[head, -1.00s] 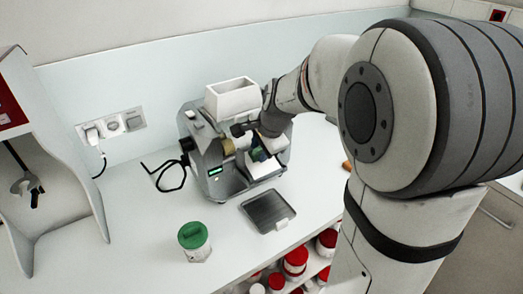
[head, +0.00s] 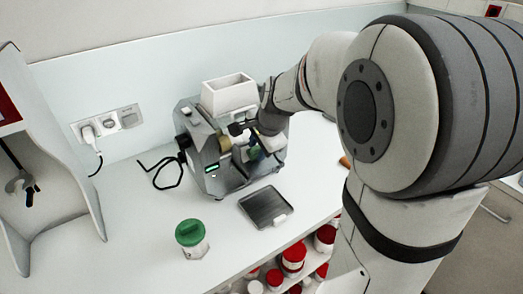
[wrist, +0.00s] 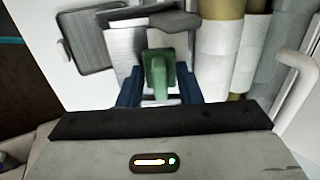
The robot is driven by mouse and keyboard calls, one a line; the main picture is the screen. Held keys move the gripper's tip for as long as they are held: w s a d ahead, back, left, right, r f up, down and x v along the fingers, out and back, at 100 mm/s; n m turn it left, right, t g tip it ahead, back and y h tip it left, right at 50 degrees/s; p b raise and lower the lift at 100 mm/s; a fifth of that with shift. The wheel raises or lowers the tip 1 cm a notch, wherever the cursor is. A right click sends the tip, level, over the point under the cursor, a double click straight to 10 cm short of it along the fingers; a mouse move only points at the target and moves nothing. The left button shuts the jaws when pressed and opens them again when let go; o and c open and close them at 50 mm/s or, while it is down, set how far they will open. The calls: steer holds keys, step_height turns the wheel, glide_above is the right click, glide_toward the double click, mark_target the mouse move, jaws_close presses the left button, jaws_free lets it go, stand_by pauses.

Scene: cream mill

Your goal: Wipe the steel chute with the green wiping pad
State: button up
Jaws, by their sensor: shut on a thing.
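My gripper (head: 257,143) is shut on the green wiping pad (wrist: 157,75), which stands between its blue fingers in the wrist view. In the head view the pad (head: 254,152) is small and partly hidden by my wrist. The steel chute (wrist: 124,45) shows in the wrist view as a bright metal plate just beyond the pad. The pad is over the chute's near part; I cannot tell whether it touches the steel. In the head view the chute is mostly hidden by my gripper.
The mill (head: 205,160) has a white hopper (head: 229,97) on top and rollers (wrist: 222,42) beside the pad. A dark tray (head: 265,207) lies in front.

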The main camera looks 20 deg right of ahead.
mark_target(262, 165)
steer(key=shift+w+a+r, duration=0.15)
steer(key=shift+w, duration=0.2)
steer(key=shift+s+d+f+b, duration=0.25)
steer(key=shift+s+f+b, duration=0.25)
steer(key=shift+s, duration=0.25)
steer(key=shift+s+d+f+b, duration=0.25)
steer(key=shift+s+f+b, duration=0.15)
steer(key=shift+s+b, duration=0.25)
steer(key=shift+s+d+f, duration=0.1)
steer(key=shift+s+f, duration=0.05)
steer(key=shift+s, duration=0.35)
step_height(262, 165, up, 8)
steer(key=s+p, duration=0.1)
steer(key=p, duration=0.4)
steer(key=shift+d+p, duration=0.2)
steer(key=shift+p, duration=0.2)
